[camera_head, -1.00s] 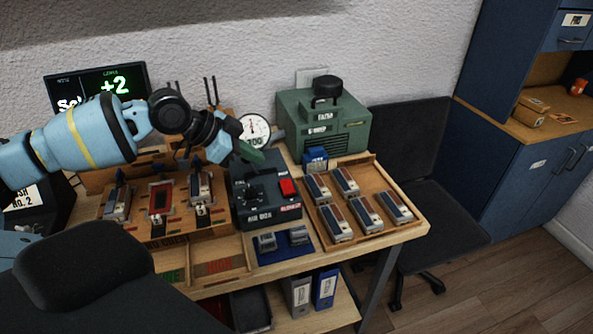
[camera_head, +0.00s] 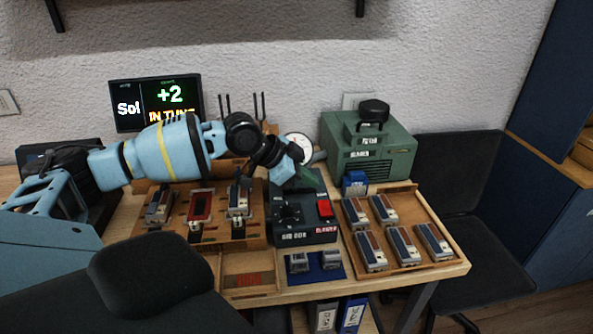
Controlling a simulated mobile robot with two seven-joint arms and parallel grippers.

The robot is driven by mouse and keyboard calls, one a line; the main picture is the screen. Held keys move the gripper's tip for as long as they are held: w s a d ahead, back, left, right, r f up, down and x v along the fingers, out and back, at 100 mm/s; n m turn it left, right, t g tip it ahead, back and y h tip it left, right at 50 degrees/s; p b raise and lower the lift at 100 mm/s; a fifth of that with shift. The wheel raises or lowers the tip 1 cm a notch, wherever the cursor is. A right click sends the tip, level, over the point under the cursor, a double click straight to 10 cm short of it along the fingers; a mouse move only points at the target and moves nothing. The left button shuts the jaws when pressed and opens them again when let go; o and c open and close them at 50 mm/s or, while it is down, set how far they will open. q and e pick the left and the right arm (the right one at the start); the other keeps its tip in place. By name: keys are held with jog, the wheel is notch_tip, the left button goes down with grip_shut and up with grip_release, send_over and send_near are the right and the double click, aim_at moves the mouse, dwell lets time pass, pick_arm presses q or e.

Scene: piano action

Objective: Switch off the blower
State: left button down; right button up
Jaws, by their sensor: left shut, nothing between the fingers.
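A dark control box (camera_head: 290,233) stands on the bench, with a red switch (camera_head: 324,209) on its right side above a small red label that seems to read BLOWER. I cannot tell which way the switch is tipped. A black knob (camera_head: 289,212) is on the box's left side. A green machine (camera_head: 368,150) with a black top stands behind to the right. My left gripper (camera_head: 307,182) has dark green fingers, shut and empty, just above and behind the box, a little left of the red switch and seemingly apart from it. My right gripper is not in view.
A round gauge (camera_head: 299,147) is partly hidden behind my left wrist. A wooden tray (camera_head: 440,263) with several grey blocks lies right of the box. A blue mat (camera_head: 327,275) with two small blocks lies in front. A display (camera_head: 157,102) stands at the back left.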

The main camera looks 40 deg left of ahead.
aim_at(324, 203)
pick_arm(q)
jog(key=x, duration=0.3)
jog(key=shift+w+d, duration=0.15)
notch_tip(324, 203, down, 3)
jog(key=shift+w+r, duration=0.15)
jog(key=shift+r, duration=0.05)
jog(key=shift+a+f, duration=0.25)
jog(key=shift+f, duration=0.6)
jog(key=shift+f, duration=0.1)
jog(key=shift+w+a+f+h, duration=0.1)
jog(key=shift+f+h, duration=0.2)
jog(key=shift+f, duration=0.05)
jog(key=shift+r, duration=0.1)
